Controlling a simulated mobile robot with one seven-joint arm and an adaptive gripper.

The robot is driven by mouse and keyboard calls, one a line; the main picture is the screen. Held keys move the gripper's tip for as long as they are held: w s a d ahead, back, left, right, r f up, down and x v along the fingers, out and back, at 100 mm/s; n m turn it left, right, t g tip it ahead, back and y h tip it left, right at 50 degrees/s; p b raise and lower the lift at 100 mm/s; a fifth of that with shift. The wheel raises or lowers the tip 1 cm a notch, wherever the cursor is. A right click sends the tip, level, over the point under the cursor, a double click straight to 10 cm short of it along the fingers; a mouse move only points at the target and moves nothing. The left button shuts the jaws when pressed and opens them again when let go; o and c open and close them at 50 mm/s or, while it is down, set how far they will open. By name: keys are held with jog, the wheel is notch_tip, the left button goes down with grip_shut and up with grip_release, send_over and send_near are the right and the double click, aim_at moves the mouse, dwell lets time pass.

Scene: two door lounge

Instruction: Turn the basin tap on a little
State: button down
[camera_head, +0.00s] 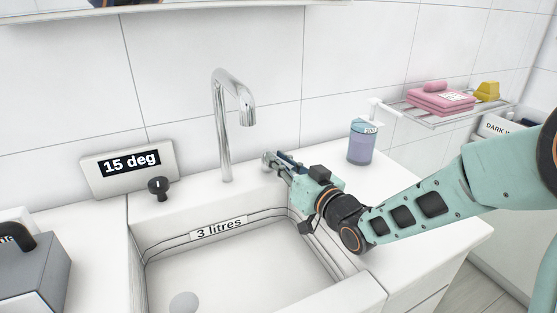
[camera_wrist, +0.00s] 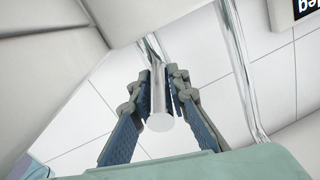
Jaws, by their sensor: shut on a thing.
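The basin tap is a tall chrome spout (camera_head: 222,120) curving over the back of the white basin. Its lever (camera_head: 268,160) stands on the right behind the basin, mostly hidden by my gripper (camera_head: 281,165). In the wrist view my gripper (camera_wrist: 159,95) has its two blue-padded fingers on either side of a pale, round-ended lever (camera_wrist: 159,112), shut on it. The chrome spout also shows in the wrist view (camera_wrist: 238,70). I see no water running from the spout. The basin (camera_head: 240,265) looks empty, with a "3 litres" label (camera_head: 218,229) inside.
A black knob (camera_head: 158,187) and a display reading "15 deg" (camera_head: 130,163) stand left of the spout. A soap dispenser (camera_head: 362,142) stands right of my gripper. A rack (camera_head: 455,110) holds pink towels (camera_head: 441,99). A grey box (camera_head: 38,270) is at lower left.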

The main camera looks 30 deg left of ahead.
jog(key=shift+r, duration=0.1)
jog(key=c, duration=1.8)
grip_release()
jog(key=shift+c, duration=0.2)
jog(key=shift+d, duration=0.1)
jog(key=v, duration=1.2)
jog(key=shift+c, duration=0.6)
